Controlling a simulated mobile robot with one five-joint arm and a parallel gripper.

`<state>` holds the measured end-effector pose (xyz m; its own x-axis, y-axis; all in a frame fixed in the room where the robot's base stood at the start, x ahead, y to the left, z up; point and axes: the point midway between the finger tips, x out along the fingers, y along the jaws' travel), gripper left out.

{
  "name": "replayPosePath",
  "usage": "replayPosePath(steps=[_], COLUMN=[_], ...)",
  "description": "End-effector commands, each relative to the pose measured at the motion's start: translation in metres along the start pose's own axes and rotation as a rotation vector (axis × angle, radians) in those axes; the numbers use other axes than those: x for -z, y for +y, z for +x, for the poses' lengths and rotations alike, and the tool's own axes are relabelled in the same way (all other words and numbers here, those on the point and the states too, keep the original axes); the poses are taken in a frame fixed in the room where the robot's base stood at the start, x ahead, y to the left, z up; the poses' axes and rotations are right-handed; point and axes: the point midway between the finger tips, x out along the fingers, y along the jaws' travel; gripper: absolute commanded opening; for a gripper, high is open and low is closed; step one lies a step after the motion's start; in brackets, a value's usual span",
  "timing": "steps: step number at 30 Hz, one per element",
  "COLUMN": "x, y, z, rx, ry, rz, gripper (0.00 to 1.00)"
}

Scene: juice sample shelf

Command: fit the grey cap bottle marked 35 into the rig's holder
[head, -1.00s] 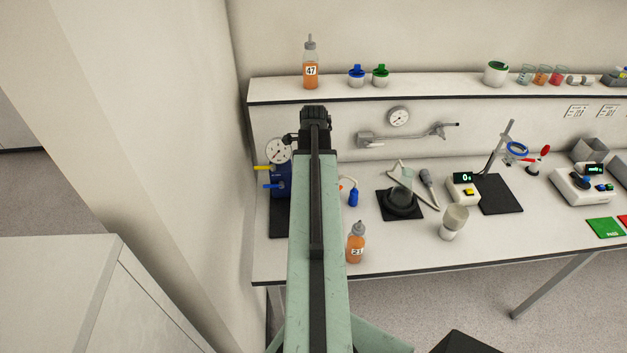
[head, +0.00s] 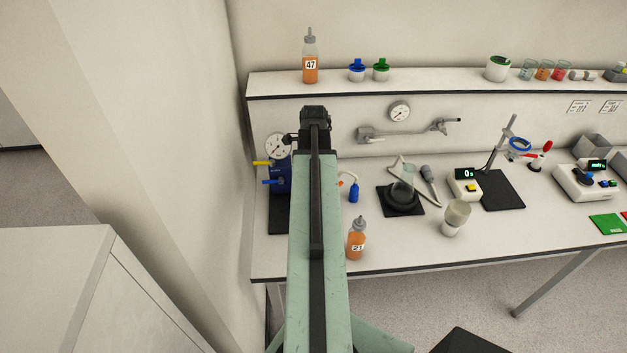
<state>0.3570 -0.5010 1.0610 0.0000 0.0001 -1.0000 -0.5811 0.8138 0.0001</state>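No bottle marked 35 can be made out in the head view. A bottle with orange juice and a grey cap, marked 47 (head: 310,67), stands upright on the raised shelf. A similar bottle marked 21 (head: 356,242) stands upright near the bench's front edge, just right of my green column. A blue unit (head: 281,177) with a round gauge and yellow and blue levers stands at the bench's left end, partly hidden by my column. I cannot tell whether it is the rig, and no holder shows clearly. My gripper cannot be made out.
Blue-topped (head: 356,70) and green-topped (head: 381,70) cups stand on the shelf. The bench holds a dark round-based device (head: 400,203), a beige cup (head: 456,216), a scale (head: 465,186) and a clamp stand (head: 497,150). A wall (head: 190,150) closes the left side.

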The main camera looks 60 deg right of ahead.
Motion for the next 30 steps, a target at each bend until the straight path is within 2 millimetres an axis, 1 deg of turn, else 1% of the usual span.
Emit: replayPosePath(steps=[10,23,24,26,30], x=[-0.0002,-0.0004,-0.0004,-0.0004,-0.0005], y=[0.0,0.0,0.0,0.0,0.0], z=[0.0087,0.0085,0.0085,0.0085,0.0085], rx=[0.0,0.0,0.0,0.0,0.0], ry=[0.0,0.0,0.0,0.0,0.0], rz=[0.0,-0.001,-0.001,-0.001,-0.001], gripper=[0.0,0.0,0.6,0.77,0.77])
